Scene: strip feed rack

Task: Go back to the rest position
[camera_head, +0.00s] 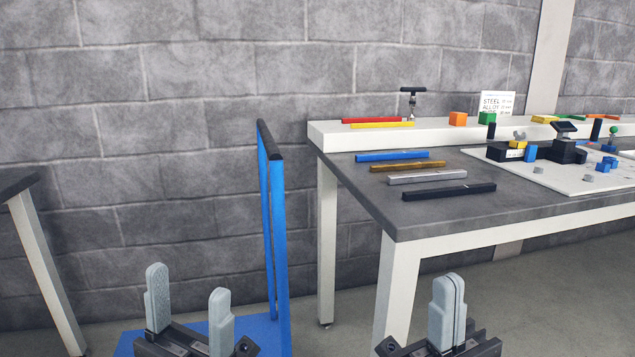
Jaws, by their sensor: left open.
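My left gripper (189,285) is at the bottom left, with its two grey fingers upright and wide apart. Nothing is between them. My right gripper (450,292) is at the bottom, right of centre, in front of the workbench. Its two fingers are pressed together, and I see nothing held in them. Both grippers stand apart from the strips on the bench. A blue strip (392,156), a brown-gold strip (408,165), a silver strip (427,176) and a black strip (435,195) lie on the dark benchtop (440,217).
A blue cart (280,240) with an upright handle stands between my grippers, left of the bench. A red strip (371,120) and a yellow strip (383,125) lie on the raised white shelf (330,136). A white board (560,178) carries small parts. Another table (40,260) stands far left.

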